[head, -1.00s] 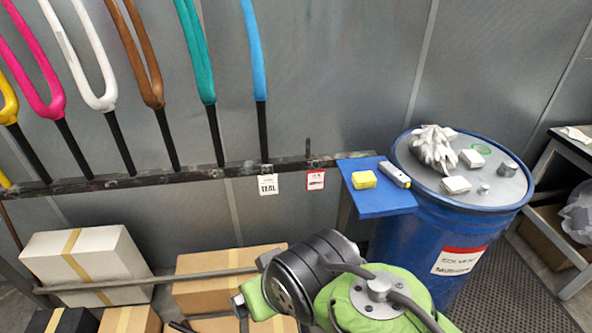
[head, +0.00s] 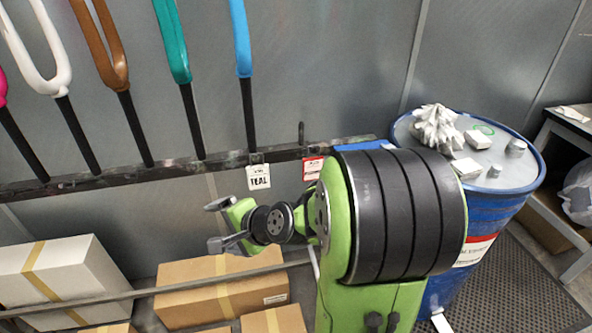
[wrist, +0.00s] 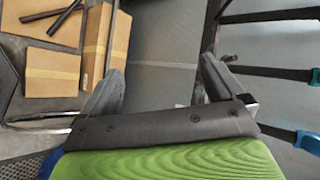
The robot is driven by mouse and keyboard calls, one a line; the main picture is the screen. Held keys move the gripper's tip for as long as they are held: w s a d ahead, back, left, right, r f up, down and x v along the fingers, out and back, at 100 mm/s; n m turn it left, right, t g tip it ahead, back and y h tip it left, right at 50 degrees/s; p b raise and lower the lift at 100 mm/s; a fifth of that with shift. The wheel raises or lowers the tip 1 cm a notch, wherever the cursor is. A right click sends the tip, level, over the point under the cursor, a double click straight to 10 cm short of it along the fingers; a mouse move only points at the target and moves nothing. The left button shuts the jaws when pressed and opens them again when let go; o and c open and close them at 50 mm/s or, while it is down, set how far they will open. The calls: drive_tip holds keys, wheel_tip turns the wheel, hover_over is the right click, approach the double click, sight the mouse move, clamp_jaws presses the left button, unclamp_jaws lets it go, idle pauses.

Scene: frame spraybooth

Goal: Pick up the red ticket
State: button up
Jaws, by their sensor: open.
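The red ticket (head: 312,169), a small white tag with a red edge, hangs from the dark rail (head: 215,166) in the head view. It is upright, and part of its right edge is close to my arm. My gripper (head: 214,225) is open and empty, to the left of the ticket and lower in the picture, apart from it. In the wrist view my gripper (wrist: 160,76) shows its two grey fingers spread with nothing between them. I do not make out the ticket in the wrist view.
Boxes (head: 225,285) lie below, with a thin bar (head: 150,291) in front. A blue drum (head: 495,215) stands right; my arm hides most of the blue tray (head: 362,143).

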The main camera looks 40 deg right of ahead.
drive_tip(key=w+d+f+m+t+h+b, duration=0.2)
drive_tip(key=d+f+m+t+h+b, duration=0.15)
drive_tip(key=d+m, duration=0.75)
drive_tip(key=m+t+h+b, duration=0.2)
drive_tip(key=m+h+b, duration=0.2)
drive_tip(key=m+h, duration=0.7)
approach(313, 163)
drive_tip(key=w+d+m+y+p, duration=0.1)
drive_tip(key=w+d, duration=0.1)
drive_tip(key=w, duration=0.1)
drive_tip(key=w+d+r+m+y+p, duration=0.1)
drive_tip(key=w+d+p, duration=0.1)
drive_tip(key=w+d, duration=0.1)
drive_tip(key=w+d+m+y+p, duration=0.1)
drive_tip(key=w+d, duration=0.1)
drive_tip(key=w, duration=0.2)
drive_tip(key=shift+w+d+r, duration=0.15)
drive_tip(key=shift+d+r, duration=0.05)
drive_tip(key=shift+c, duration=0.3)
drive_tip(key=c, duration=1)
